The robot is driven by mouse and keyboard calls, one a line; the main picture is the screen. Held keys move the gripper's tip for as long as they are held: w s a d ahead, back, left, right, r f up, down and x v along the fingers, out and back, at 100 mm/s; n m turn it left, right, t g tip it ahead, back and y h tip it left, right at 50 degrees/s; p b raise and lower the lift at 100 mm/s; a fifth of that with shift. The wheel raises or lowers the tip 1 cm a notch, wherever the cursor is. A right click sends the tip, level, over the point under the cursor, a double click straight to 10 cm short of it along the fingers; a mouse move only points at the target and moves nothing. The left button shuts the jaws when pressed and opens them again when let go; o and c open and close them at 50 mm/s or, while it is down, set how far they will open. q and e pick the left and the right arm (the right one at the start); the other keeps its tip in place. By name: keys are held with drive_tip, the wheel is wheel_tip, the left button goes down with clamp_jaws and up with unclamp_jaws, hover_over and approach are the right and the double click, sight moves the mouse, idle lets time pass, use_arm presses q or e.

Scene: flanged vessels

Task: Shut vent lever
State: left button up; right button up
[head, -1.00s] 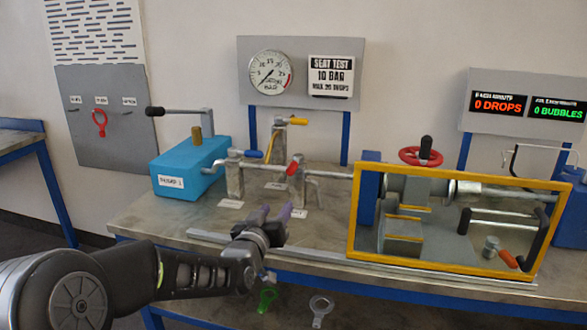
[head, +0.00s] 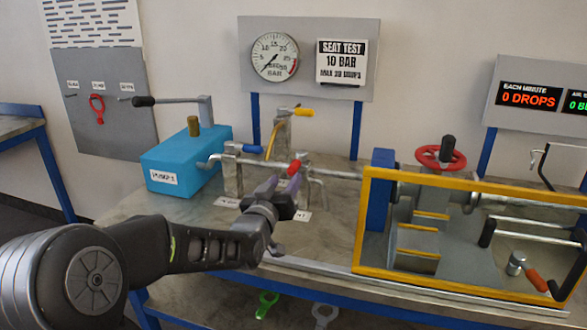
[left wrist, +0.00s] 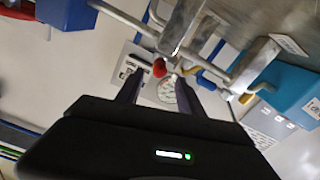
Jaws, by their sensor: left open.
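Three small lever valves stand on the bench, with a red-handled lever (head: 294,168), a blue-handled lever (head: 253,149) and a yellow-handled lever (head: 304,112). The label cards at their feet are too small to read, so I cannot tell by name which is the vent. My left gripper (head: 284,190) is open and empty, just in front of and below the red lever in the head view. In the left wrist view the red lever (left wrist: 159,67) shows beyond the fingertips (left wrist: 164,82), between them and apart from them. My right gripper is not in view.
A blue pump box (head: 185,160) with a black-gripped handle stands at the left. A yellow-framed guard (head: 362,235) with a red handwheel (head: 441,157) behind it stands at the right. A pressure gauge (head: 274,57) hangs behind. Pipes run between the valves.

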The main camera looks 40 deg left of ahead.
sight(290, 173)
use_arm(q)
drive_tip(key=p+x, duration=0.1)
drive_tip(key=x, duration=0.6)
drive_tip(key=shift+w, duration=0.2)
drive_tip(key=shift+c, duration=0.5)
clamp_jaws()
idle(0.7)
